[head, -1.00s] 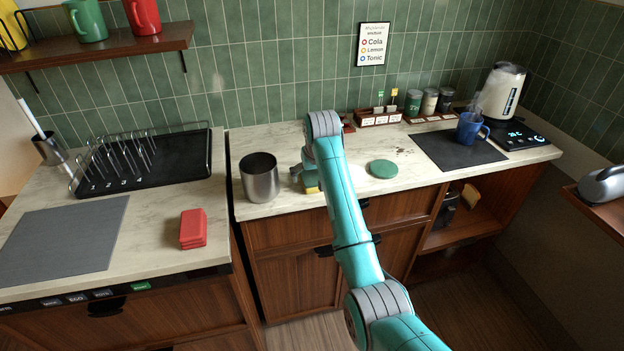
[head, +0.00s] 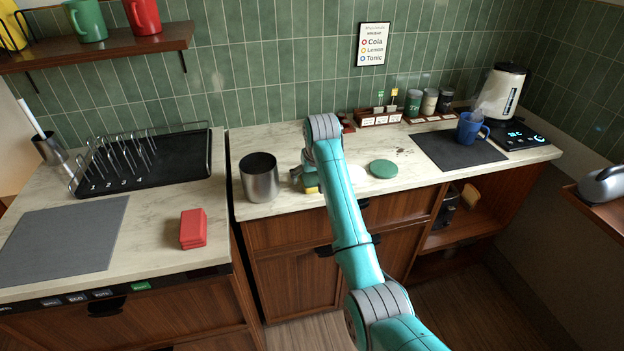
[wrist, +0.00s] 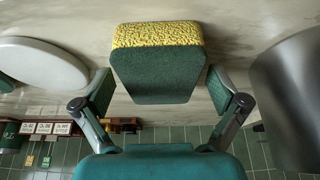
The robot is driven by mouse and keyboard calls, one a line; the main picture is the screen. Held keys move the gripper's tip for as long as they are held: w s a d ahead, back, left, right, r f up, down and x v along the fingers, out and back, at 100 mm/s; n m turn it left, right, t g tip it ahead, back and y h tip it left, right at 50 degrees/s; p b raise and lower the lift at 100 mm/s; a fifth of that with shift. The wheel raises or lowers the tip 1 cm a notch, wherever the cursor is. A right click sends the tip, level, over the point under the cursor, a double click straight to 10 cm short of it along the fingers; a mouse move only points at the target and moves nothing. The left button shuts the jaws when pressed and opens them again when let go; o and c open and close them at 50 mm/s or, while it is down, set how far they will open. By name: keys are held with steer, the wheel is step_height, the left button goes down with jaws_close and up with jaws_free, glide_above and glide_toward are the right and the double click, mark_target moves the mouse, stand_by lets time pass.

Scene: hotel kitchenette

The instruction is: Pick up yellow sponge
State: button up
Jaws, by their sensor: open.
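The yellow sponge (wrist: 158,62) has a rough yellow layer and a thicker dark green layer. In the wrist view it sits between the two fingers of my gripper (wrist: 161,90), with a narrow gap on each side. My gripper is open and the sponge is not clasped. In the head view only a small yellow part of the sponge (head: 311,189) shows near the counter's front edge. There my gripper (head: 303,180) is partly hidden by my own arm.
A metal cup (head: 260,180) stands close to the left of my gripper. A white round object (head: 357,175) and a green disc (head: 383,169) lie to the right. A red block (head: 193,229) lies on the left counter. A gap separates the two counters.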

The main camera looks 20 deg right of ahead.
mark_target(312, 174)
steer(key=c, duration=0.8)
step_height(312, 174, up, 10)
steer(key=shift+r, duration=0.25)
